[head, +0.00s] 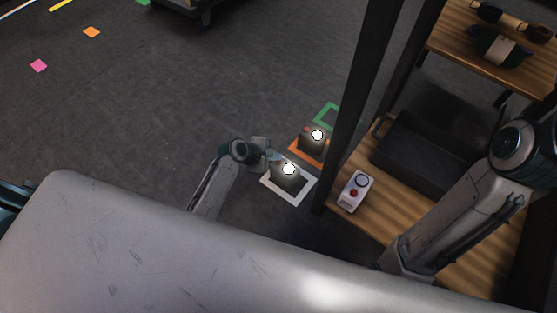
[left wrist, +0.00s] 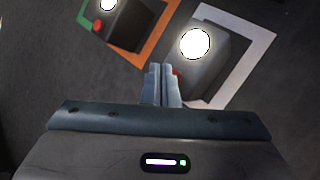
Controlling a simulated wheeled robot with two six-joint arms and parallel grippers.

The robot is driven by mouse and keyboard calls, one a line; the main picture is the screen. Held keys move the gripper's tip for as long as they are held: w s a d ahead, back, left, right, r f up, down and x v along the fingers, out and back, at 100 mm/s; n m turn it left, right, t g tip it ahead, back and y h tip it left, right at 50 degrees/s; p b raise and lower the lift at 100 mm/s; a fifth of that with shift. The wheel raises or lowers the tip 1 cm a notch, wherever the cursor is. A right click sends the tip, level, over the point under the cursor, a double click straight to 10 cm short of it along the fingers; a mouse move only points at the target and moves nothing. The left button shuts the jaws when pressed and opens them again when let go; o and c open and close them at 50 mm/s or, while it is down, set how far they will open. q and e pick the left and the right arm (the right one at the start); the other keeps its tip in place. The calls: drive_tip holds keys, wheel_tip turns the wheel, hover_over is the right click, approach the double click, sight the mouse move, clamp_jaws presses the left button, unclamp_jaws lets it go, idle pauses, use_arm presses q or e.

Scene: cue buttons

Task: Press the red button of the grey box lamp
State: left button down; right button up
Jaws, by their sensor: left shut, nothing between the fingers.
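A dark grey box lamp (head: 287,179) with a bright white round lamp on top stands in a white floor frame. It also shows in the left wrist view (left wrist: 207,72). Its red button (left wrist: 177,72) is partly hidden behind my fingertips. My left gripper (head: 274,156) is shut and empty, right beside this box at its button side. In the left wrist view its fingertips (left wrist: 160,72) overlap the button's edge; I cannot tell whether they touch. A second dark grey box lamp (head: 312,145), also bright white on top, stands in an orange frame, with its own red button (left wrist: 98,26).
A white device (head: 356,190) with a red button sits on the wooden shelf (head: 370,226), near a dark tray (head: 430,155). A dark post (head: 352,100) stands beside the lamps. A green frame (head: 326,115) lies behind. The floor to the left is open.

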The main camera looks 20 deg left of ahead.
use_arm(q)
drive_tip(key=shift+f, duration=0.1)
idle(0.4)
drive_tip(key=shift+f, duration=0.25)
drive_tip(key=shift+f, duration=0.4)
idle(0.5)
drive_tip(key=shift+r+p, duration=0.8)
drive_tip(key=shift+p, duration=0.35)
